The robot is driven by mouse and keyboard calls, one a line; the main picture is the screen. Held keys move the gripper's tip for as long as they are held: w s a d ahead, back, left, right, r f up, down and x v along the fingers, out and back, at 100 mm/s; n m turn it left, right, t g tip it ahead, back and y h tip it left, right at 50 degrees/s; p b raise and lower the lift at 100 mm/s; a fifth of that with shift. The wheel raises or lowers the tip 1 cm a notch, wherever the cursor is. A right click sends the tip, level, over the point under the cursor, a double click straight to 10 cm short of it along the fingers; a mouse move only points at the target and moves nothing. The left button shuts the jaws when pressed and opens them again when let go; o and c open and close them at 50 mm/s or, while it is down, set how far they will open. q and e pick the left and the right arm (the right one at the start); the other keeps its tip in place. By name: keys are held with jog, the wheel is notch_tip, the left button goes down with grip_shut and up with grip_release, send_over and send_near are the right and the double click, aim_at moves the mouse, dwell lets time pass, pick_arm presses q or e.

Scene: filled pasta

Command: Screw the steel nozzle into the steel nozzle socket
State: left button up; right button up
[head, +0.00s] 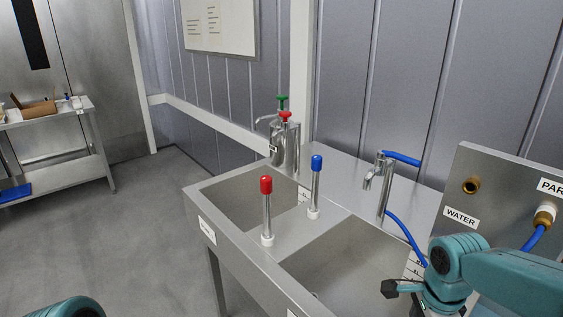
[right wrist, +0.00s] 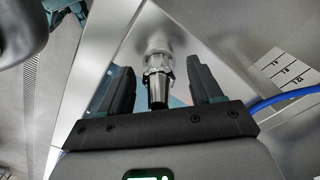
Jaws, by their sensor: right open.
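In the right wrist view a shiny stepped steel piece with a dark end, which looks like the steel nozzle (right wrist: 158,78), stands between the fingers of my right gripper (right wrist: 160,70). The gripper is open, with a gap on each side of the piece. The far end of the piece meets a paler round steel part (right wrist: 158,42); I cannot tell whether this is the steel nozzle socket or whether the thread is engaged. In the head view my right arm reaches in at the lower right, and the nozzle cannot be made out there. My left gripper is not in view.
A steel sink unit (head: 263,277) has two basins, a red-capped post (head: 267,213) and a blue-capped post (head: 316,185). A tap (head: 383,184) with a blue hose (head: 407,236) stands behind. A panel labelled WATER (head: 484,167) is at the right.

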jog(key=n+p, duration=0.1)
jog(key=n, duration=0.5)
jog(key=shift+r, duration=0.15)
jog(key=n, duration=0.3)
jog(key=shift+n+p, duration=0.4)
jog(key=n+p, duration=0.1)
jog(key=n, duration=0.2)
jog(key=n+p, duration=0.1)
jog(key=n, duration=0.6)
jog(key=shift+p, duration=0.35)
jog(key=shift+n, duration=0.5)
